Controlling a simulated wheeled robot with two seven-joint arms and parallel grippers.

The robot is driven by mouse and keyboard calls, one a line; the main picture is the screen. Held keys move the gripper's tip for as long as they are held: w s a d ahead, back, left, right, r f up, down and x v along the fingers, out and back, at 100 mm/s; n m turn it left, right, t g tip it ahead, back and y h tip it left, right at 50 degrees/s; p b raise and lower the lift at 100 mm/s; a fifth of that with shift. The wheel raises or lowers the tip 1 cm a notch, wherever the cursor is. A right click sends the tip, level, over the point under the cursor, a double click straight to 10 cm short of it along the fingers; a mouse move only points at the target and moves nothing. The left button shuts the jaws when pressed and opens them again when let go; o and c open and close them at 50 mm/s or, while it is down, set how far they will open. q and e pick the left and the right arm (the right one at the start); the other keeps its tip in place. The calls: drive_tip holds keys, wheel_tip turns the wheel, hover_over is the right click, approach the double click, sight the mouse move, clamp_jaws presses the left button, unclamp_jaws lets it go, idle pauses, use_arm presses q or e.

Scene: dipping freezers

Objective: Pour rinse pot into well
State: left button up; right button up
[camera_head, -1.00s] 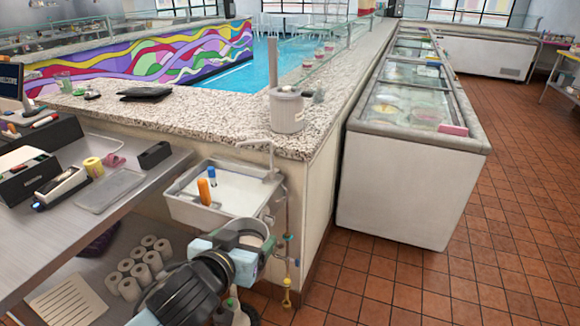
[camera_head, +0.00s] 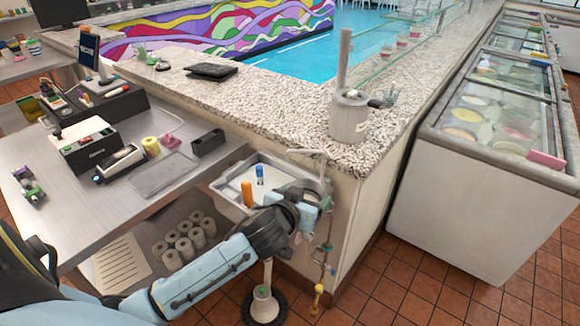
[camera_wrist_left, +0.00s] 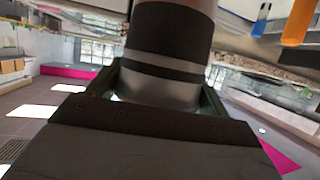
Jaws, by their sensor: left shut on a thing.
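My left gripper (camera_head: 312,197) is at the right end of the white rectangular basin, the well (camera_head: 229,203), under the counter's edge. It is shut on a round pot, taken as the rinse pot, which fills the middle of the left wrist view (camera_wrist_left: 170,40). There the pot has a dark wall with metal bands and sits between the jaws. In the head view the gripper mostly hides it, so its tilt and contents cannot be told. An orange handle (camera_head: 247,193) and a blue handle (camera_head: 260,175) stand in the well. My right gripper is out of view.
A grey canister (camera_head: 348,118) stands on the speckled counter (camera_head: 280,112) above the well. A steel bench (camera_head: 120,205) with boxes is at left, with several paper rolls below. Pipework with a yellow end (camera_head: 318,290) hangs below. Freezers (camera_head: 480,200) stand at right.

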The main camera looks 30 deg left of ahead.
use_arm(q)
drive_tip(key=shift+n+y, duration=0.3)
drive_tip(key=a+p, duration=0.1)
drive_tip(key=w+a+p, duration=0.1)
drive_tip(key=a+p, duration=0.1)
drive_tip(key=shift+w+a+r, duration=0.1)
drive_tip(key=shift+w+a, duration=0.25)
wheel_tip(320, 180, down, 6)
drive_tip(key=a+n+g+h+p, duration=0.1)
drive_tip(key=a+p, duration=0.1)
drive_tip(key=shift+w+a+g, duration=0.2)
drive_tip(key=shift+w+g, duration=0.1)
drive_tip(key=shift+w, duration=0.05)
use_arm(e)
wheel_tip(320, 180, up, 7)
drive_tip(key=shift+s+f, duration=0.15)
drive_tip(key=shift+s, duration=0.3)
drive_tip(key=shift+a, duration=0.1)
